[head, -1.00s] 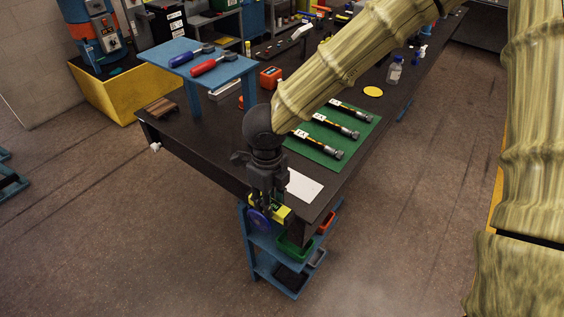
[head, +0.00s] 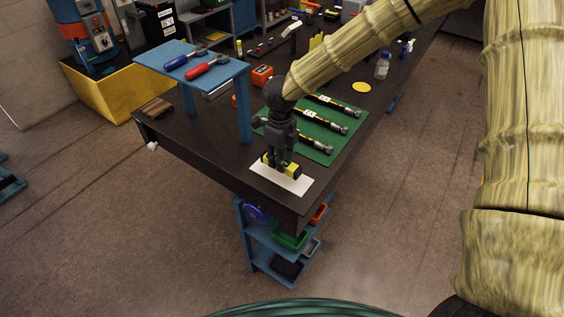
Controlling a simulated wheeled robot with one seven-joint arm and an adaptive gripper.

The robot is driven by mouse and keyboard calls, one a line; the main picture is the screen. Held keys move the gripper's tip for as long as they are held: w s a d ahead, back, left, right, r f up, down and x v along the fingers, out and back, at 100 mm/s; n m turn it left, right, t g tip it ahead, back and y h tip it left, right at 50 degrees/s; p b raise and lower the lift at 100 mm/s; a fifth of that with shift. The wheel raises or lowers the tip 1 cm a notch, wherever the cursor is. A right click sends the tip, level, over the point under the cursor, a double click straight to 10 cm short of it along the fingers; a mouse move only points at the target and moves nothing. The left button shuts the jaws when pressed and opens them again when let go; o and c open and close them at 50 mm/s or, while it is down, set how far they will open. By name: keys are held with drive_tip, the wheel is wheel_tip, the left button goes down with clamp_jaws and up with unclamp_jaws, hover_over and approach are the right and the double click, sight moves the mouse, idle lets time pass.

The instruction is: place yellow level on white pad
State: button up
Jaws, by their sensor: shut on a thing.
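The yellow level (head: 292,170) is a small yellow and black block between the fingers of my gripper (head: 279,163). My gripper points down and is shut on it, hiding its middle. The white pad (head: 298,185) lies flat at the near end of the dark table. The level is over the pad in the head view, low and close to it. I cannot tell whether it touches the pad.
A small blue stand (head: 237,73) with red and blue tools is at the left. The dark table (head: 196,150) is bare left of the pad. A blue shelf (head: 262,247) with bins stands below the near edge.

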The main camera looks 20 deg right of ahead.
drive_tip(key=shift+w+d+f, duration=0.2)
drive_tip(key=shift+w+f, duration=0.1)
drive_tip(key=shift+w, duration=0.2)
drive_tip(key=shift+s+f+p, duration=0.15)
drive_tip(key=shift+f+p, duration=0.6)
drive_tip(key=shift+f, duration=0.8)
drive_tip(key=shift+f, duration=0.15)
drive_tip(key=o, duration=1.1)
wheel_tip(320, 180, up, 12)
drive_tip(key=shift+r+b, duration=0.15)
drive_tip(key=shift+b, duration=0.9)
